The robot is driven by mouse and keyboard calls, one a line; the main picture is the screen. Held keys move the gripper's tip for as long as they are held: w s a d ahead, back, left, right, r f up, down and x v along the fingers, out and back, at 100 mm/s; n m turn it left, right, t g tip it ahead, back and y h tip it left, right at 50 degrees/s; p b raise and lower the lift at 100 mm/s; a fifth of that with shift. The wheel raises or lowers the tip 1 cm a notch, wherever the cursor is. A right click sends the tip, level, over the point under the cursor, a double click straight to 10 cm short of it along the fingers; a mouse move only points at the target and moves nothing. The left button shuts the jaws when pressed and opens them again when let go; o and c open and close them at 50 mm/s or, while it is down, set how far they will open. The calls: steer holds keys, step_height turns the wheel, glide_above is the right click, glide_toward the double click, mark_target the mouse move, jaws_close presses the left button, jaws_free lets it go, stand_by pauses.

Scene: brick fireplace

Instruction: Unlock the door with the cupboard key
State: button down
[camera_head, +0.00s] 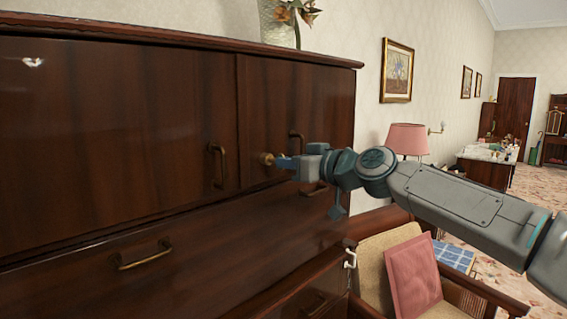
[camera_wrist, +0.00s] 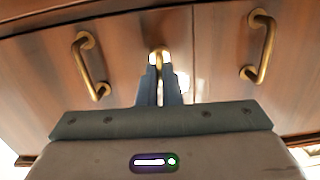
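The dark brown cupboard (camera_head: 120,110) fills the left of the head view, its doors closed. A small brass key (camera_head: 267,159) is at the cupboard front, between two brass door handles; in the wrist view the key (camera_wrist: 160,60) lies between my fingertips. My gripper (camera_head: 284,163) points at the cupboard front, its fingers (camera_wrist: 160,82) close together on both sides of the key. The key's tip and the keyhole are hidden, so I cannot tell how deep it sits.
Brass handles (camera_head: 217,166) and (camera_head: 296,146) stick out on both sides of my gripper. A drawer handle (camera_head: 142,255) is lower down. A chair with a pink cushion (camera_head: 412,275) stands below my arm. A vase (camera_head: 278,24) stands on the cupboard. A brown door (camera_head: 515,108) is far back.

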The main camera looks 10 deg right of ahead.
steer(key=shift+m, duration=1.1)
steer(key=shift+m+y, duration=0.3)
steer(key=shift+m, duration=0.8)
steer(key=shift+m+p, duration=0.4)
steer(key=shift+m, duration=0.8)
